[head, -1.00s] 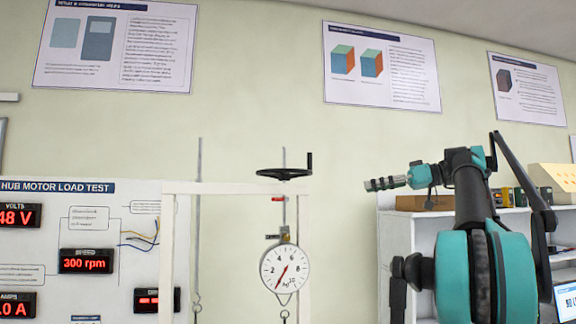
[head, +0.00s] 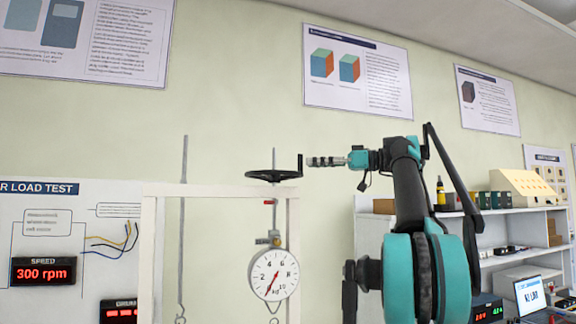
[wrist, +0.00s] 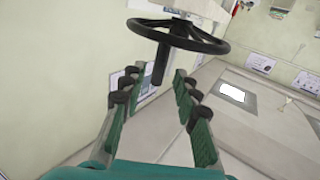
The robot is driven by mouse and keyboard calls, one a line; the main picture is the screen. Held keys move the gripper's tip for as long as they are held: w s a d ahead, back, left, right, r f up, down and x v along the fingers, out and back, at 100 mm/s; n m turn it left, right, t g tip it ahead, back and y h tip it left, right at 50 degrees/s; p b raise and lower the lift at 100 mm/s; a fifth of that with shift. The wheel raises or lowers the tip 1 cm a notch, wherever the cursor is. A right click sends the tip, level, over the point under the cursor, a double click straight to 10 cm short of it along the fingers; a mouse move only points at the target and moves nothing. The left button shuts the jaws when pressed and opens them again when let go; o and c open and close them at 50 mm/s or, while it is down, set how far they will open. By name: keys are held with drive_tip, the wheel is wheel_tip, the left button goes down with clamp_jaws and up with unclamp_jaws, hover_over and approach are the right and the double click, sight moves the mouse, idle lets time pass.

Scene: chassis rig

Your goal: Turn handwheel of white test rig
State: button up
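The black handwheel (head: 273,175) sits on top of the white test rig (head: 215,190), on a vertical threaded rod, with its crank handle (head: 300,164) upright at the right side of the rim. My gripper (head: 312,161) is just to the right of the handle in the head view; whether they touch cannot be told there. In the wrist view the handwheel (wrist: 178,36) is ahead of the fingers, and its handle (wrist: 160,64) points toward the gap between the fingertips. My gripper (wrist: 152,88) is open, with a finger on each side and nothing held.
A round dial gauge (head: 273,274) hangs under the handwheel. A panel with red displays (head: 43,270) stands left of the rig. White shelves (head: 520,240) with boxes and a laptop (head: 534,293) stand at the right. Posters hang on the wall behind.

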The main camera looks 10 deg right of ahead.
drive_tip(key=x, duration=0.9)
clamp_jaws()
